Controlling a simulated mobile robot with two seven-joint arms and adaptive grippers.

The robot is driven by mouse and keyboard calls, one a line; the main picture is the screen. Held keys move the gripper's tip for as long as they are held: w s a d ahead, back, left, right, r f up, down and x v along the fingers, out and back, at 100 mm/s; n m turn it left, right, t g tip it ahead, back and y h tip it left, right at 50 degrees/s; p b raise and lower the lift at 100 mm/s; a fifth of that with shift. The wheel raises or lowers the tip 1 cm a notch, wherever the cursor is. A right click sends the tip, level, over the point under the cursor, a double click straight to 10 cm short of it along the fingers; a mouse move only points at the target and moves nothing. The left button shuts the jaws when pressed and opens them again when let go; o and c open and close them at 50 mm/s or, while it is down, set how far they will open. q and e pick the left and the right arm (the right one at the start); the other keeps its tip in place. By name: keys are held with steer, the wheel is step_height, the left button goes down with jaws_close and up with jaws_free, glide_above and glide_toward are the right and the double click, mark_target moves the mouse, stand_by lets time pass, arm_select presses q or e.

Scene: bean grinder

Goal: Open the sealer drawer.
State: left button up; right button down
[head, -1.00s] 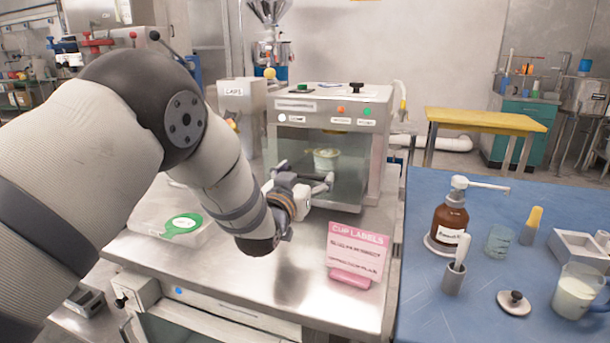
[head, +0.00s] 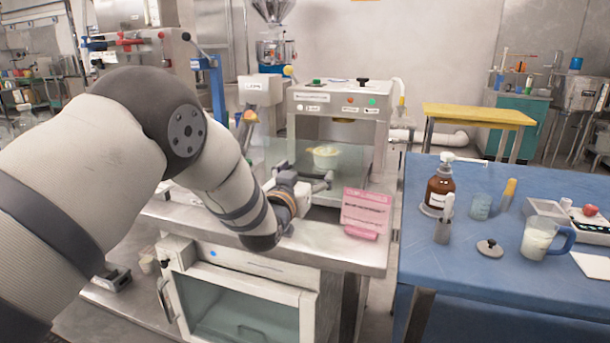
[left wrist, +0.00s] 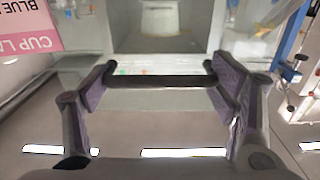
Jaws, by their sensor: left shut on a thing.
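The sealer (head: 307,97) is a pale box machine on the steel table, with coloured buttons on top of its face. Its drawer has a clear front, and a pale cup (head: 325,157) sits inside. The drawer appears to stand partly out from the body; how far is hard to tell. My left gripper (head: 322,184) is at the drawer front. In the left wrist view my left gripper (left wrist: 160,88) is shut on the dark bar handle (left wrist: 158,82), which spans between its pads. My right gripper is in neither view.
A pink cup-labels sign (head: 366,208) stands just right of my left gripper on the steel table (head: 325,243). A blue table (head: 480,265) at the right holds a brown pump bottle (head: 440,188), a mug (head: 541,238) and small items. A glass-front cabinet (head: 240,310) is below.

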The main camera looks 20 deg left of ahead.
arm_select(q)
steer(key=o, duration=1.7)
steer(key=s, duration=1.2)
steer(key=shift+a, duration=0.2)
